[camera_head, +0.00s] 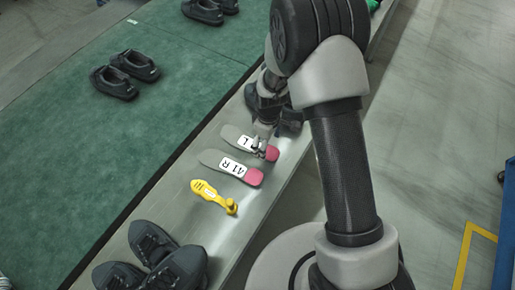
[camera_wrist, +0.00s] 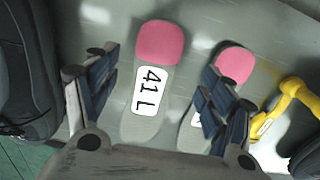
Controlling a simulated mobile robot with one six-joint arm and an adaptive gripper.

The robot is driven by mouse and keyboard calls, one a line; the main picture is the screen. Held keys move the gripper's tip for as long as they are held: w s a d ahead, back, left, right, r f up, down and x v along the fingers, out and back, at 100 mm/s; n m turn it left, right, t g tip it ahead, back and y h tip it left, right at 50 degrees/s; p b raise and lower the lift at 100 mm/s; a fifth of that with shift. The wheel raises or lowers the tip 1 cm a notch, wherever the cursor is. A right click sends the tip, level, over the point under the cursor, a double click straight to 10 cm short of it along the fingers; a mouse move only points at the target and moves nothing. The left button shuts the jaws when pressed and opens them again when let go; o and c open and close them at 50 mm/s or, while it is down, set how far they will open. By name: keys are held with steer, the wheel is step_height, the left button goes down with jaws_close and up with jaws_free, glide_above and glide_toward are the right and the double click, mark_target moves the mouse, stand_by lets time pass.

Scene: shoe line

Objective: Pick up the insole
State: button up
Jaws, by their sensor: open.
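Two grey insoles with pink heel ends and white labels lie side by side on the metal bench. The insole marked 41 L (camera_wrist: 146,112) lies between the two fingers of my gripper (camera_wrist: 158,70) in the wrist view; I cannot tell how high the fingers are above it. My gripper is open and empty. In the head view my gripper (camera_head: 261,146) is over the L insole (camera_head: 231,133), near its pink end, and hides part of it. The insole marked 41 R (camera_head: 211,158) lies beside it; in the wrist view (camera_wrist: 235,63) the right finger partly covers it.
A yellow tool (camera_head: 207,190) lies beside the 41 R insole. Black shoes (camera_head: 152,243) stand at the bench's near end, and another dark pair (camera_head: 290,122) is just beyond my gripper. The green belt (camera_head: 90,140) carries more black shoes (camera_head: 126,75).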

steer(key=f+b, duration=0.1)
steer(key=f, duration=0.1)
steer(key=f+b, duration=0.1)
steer(key=f, duration=0.2)
steer(key=shift+w+d+f, duration=0.1)
steer(key=shift+w, duration=0.1)
steer(key=shift+c, duration=0.2)
steer(key=c, duration=1)
steer(key=shift+c, duration=0.2)
